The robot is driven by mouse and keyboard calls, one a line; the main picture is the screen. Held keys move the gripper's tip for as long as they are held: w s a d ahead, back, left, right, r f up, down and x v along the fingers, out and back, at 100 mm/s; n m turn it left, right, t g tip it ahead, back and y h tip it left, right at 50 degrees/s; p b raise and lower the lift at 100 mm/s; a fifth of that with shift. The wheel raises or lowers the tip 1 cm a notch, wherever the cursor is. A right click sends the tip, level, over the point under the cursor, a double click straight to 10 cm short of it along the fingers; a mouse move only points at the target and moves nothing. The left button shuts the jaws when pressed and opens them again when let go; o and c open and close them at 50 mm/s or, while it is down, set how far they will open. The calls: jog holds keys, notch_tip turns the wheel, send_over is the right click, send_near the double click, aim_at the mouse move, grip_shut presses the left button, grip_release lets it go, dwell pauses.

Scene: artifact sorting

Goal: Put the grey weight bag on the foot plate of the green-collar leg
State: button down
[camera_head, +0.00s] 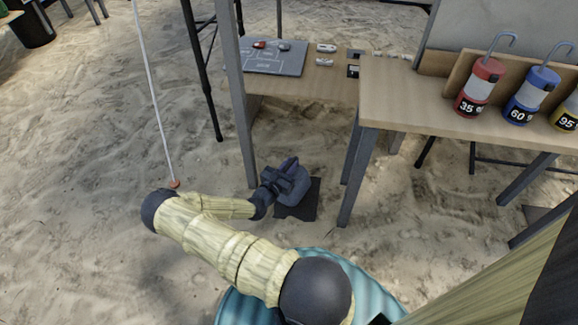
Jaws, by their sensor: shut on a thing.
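The grey weight bag (296,191) is a small, soft, grey-purple lump near the foot of the tables. My gripper (287,178) is dark and shut on the upper part of the bag. A dark square foot plate (309,207) lies on the sand directly below and beside the bag, partly covered by it. I cannot tell whether the bag touches the plate or hangs just above it. No green collar can be made out on any leg, so which leg this plate belongs to does not show.
Grey table legs stand left (248,150) and right (357,170) of the bag. A white line (152,90) runs down to a red peg (174,184). Open sand lies to the left.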

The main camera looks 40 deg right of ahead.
jog(key=shift+d+r, duration=0.1)
jog(key=shift+r, duration=0.1)
jog(key=shift+f+b, duration=1.5)
jog(key=shift+f, duration=0.5)
jog(key=c, duration=1.4)
grip_release()
jog(key=shift+f, duration=0.2)
jog(key=shift+o, duration=0.2)
jog(key=shift+r, duration=0.1)
jog(key=shift+a+r, duration=0.15)
jog(key=shift+a, duration=0.1)
jog(key=p+v, duration=0.5)
jog(key=v, duration=0.6)
jog(key=shift+a+p, duration=0.3)
jog(key=shift+p, duration=0.05)
